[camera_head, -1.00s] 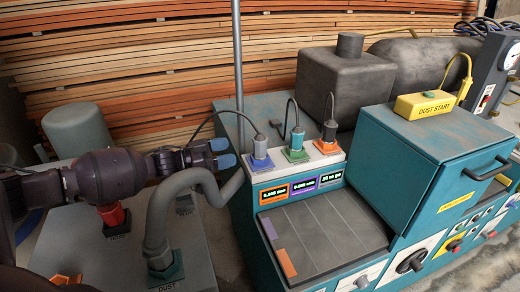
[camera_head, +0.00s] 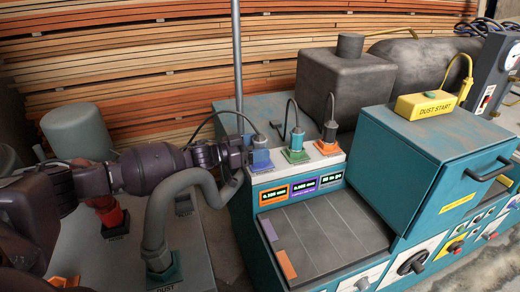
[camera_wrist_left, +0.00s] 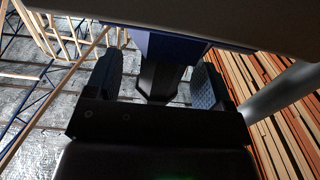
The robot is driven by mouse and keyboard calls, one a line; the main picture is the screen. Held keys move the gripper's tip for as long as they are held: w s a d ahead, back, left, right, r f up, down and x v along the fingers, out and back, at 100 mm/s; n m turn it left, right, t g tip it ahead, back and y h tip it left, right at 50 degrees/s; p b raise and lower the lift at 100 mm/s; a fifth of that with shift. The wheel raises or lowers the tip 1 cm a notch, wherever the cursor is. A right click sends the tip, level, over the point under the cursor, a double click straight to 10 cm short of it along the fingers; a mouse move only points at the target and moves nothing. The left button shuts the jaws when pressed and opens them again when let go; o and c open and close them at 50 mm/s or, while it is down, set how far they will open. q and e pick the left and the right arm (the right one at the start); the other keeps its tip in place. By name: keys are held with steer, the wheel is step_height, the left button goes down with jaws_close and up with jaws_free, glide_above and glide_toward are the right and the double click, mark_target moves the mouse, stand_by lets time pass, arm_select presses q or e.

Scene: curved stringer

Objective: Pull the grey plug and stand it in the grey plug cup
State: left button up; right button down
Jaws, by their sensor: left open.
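A grey plug (camera_head: 254,139) with a cable stands in the blue-based socket (camera_head: 262,168), leftmost of three on the teal machine. My left gripper (camera_head: 258,153) is at this plug, open, and hides part of it. In the left wrist view the two blue-padded fingers (camera_wrist_left: 157,82) stand apart on either side of a dark plug body (camera_wrist_left: 158,78). I cannot tell whether they touch it. I cannot clearly make out the grey plug cup; a small dark square piece (camera_head: 184,205) shows partly behind the hose. My right gripper is not in view.
A green plug (camera_head: 297,139) and a dark plug with orange (camera_head: 330,131) stand close to the right. A thick grey hose (camera_head: 157,215) curves under my left arm. A red cup (camera_head: 110,218) sits on the grey bench (camera_head: 115,262). The machine's dark panel (camera_head: 315,240) is clear.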

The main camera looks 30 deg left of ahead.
arm_select(q)
steer(key=shift+w+d, duration=0.3)
steer(key=shift+w, duration=0.05)
steer(key=c, duration=1.1)
steer(key=shift+o, duration=0.2)
steer(key=shift+r, duration=0.1)
